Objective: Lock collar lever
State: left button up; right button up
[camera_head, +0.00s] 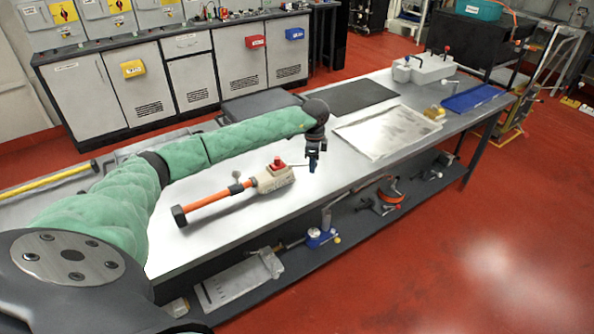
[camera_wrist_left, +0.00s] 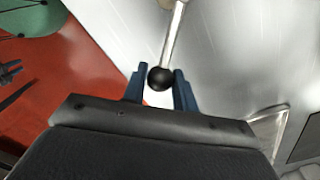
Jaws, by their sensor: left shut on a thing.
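A tool with an orange handle (camera_head: 212,198) and a cream block (camera_head: 272,179) with a red knob on top lies on the workbench. A thin metal lever (camera_head: 297,165) sticks out of the block toward my left gripper (camera_head: 312,172). In the left wrist view, the lever rod (camera_wrist_left: 175,38) ends in a black ball knob (camera_wrist_left: 160,79) between the two blue fingers of my left gripper (camera_wrist_left: 158,77). The gripper is shut on this knob, though slim gaps seem to show beside it. The block is mostly out of the wrist view. My right gripper is not in view.
The grey workbench (camera_head: 232,232) has clear room around the tool. A flat clear sheet (camera_head: 385,132), a dark mat (camera_head: 350,96) and a blue tray (camera_head: 472,99) lie farther along it. A lower shelf holds several tools, including a blue clamp (camera_head: 320,237).

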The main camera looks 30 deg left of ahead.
pick_arm(q)
jog(key=shift+w+a+n, duration=0.4)
jog(key=shift+w+n, duration=0.35)
jog(key=shift+n, duration=0.45)
jog(key=shift+w+a+n+p, duration=0.45)
jog(key=shift+w+a+n, duration=0.2)
jog(key=shift+n, duration=0.65)
jog(key=shift+w+a+n, duration=0.25)
jog(key=shift+a+n, duration=0.05)
jog(key=shift+n, duration=0.3)
jog(key=o, duration=1)
jog(key=shift+c, duration=0.2)
